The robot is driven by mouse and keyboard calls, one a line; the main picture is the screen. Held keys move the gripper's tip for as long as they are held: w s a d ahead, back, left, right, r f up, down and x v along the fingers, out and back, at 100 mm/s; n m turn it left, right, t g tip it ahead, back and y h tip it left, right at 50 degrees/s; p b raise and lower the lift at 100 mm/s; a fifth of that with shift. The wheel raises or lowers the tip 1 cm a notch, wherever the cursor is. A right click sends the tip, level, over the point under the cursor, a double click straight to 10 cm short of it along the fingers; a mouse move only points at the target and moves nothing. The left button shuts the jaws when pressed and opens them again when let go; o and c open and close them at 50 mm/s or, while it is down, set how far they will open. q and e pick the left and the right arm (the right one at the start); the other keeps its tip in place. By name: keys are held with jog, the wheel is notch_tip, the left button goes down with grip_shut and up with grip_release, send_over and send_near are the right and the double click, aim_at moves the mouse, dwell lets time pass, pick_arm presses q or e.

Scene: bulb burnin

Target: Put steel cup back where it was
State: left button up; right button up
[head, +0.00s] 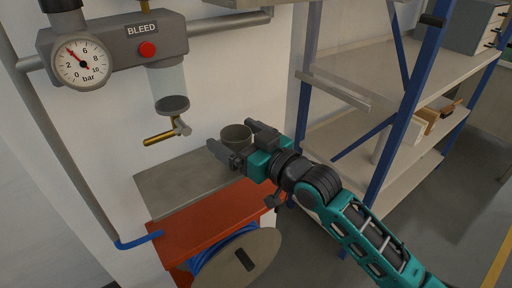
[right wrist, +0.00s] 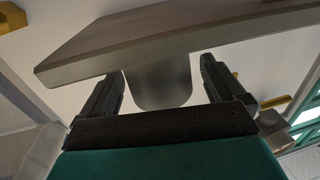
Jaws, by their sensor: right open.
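The steel cup (head: 236,136) is a small grey-brown cup standing upright on the grey ledge (head: 165,184) by the wall. My right gripper (head: 231,134) is open around it, with one finger on each side. In the right wrist view, which looks upside down, the steel cup (right wrist: 160,86) shows between the two open fingers of my right gripper (right wrist: 161,74). Gaps show between the cup and both fingers there. The cup's far side and inside are mostly hidden. My left gripper is not in view.
Above the ledge hang a clear bowl (head: 170,82) with a brass drain valve (head: 160,138), a gauge (head: 82,63) and a red bleed button (head: 148,49). A red stand (head: 205,222) with a blue hose reel (head: 238,262) is in front. Shelving (head: 375,70) stands at right.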

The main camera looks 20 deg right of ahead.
jog(key=v, duration=1.1)
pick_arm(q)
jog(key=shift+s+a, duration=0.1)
pick_arm(e)
jog(key=s+f+m+g+h, duration=0.1)
jog(key=s+f, duration=0.4)
jog(key=f, duration=0.7)
jog(key=s+f+m+g+h, duration=0.2)
jog(key=s+f+g+h, duration=0.2)
jog(key=f, duration=0.9)
jog(key=shift+s+a+h, duration=0.3)
jog(key=shift+s+a, duration=0.1)
pick_arm(q)
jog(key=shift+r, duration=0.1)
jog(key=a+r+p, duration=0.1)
jog(key=p, duration=0.1)
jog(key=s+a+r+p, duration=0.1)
jog(key=p, duration=0.2)
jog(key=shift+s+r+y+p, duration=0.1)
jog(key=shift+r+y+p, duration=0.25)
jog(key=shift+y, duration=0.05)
pick_arm(e)
jog(key=r, duration=0.1)
jog(key=d+r, duration=0.1)
jog(key=r, duration=0.1)
jog(key=shift+s+d+r+h, duration=0.1)
jog(key=shift+s+d+h, duration=0.25)
jog(key=shift+s+h, duration=0.05)
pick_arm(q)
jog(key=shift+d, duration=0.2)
